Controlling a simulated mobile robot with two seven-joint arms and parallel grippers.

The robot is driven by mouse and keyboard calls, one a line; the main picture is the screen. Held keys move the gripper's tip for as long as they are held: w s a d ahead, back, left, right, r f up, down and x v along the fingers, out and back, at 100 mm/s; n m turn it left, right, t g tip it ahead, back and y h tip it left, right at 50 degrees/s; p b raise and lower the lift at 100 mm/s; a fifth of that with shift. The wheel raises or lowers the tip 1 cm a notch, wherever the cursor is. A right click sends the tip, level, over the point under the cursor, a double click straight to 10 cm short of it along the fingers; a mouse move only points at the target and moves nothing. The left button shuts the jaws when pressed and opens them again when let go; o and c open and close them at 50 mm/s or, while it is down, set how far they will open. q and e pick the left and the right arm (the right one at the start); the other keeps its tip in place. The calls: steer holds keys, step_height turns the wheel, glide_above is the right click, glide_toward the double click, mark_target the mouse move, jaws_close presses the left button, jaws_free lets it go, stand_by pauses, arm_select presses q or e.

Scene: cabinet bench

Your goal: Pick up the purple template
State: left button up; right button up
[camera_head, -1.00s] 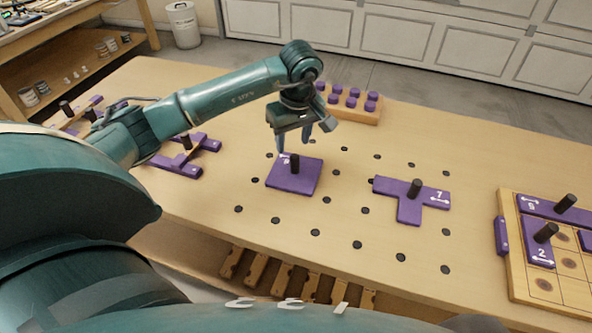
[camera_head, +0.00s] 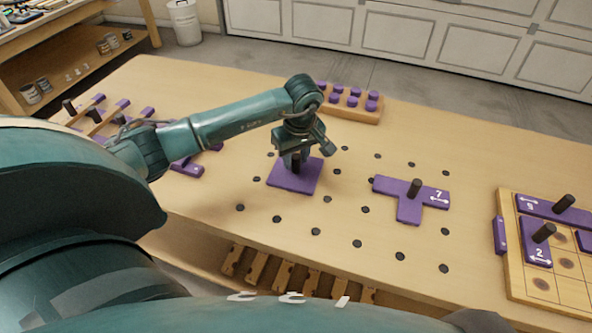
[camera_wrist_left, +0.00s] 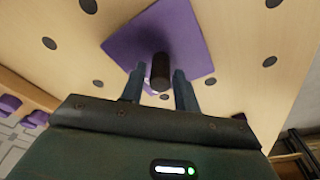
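A square purple template (camera_head: 291,182) with an upright black knob lies flat on the bench. My left gripper (camera_head: 296,160) is right over it, pointing down. In the left wrist view the template (camera_wrist_left: 186,32) lies beyond the fingers. Its black knob (camera_wrist_left: 161,72) stands between the two fingertips, with a gap showing on each side, so the gripper is open. A T-shaped purple template (camera_head: 409,207) marked 7 lies to the right, with its own black knob. My right gripper is not in view.
A wooden board (camera_head: 515,275) holding purple templates stands at the right. A block with several purple pegs (camera_head: 352,92) is at the back. More purple pieces (camera_head: 187,168) lie at the left behind my arm. Dark holes dot the wooden bench (camera_head: 430,120), whose back right is clear.

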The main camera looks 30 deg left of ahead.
arm_select(q)
jaws_close()
stand_by(0.3)
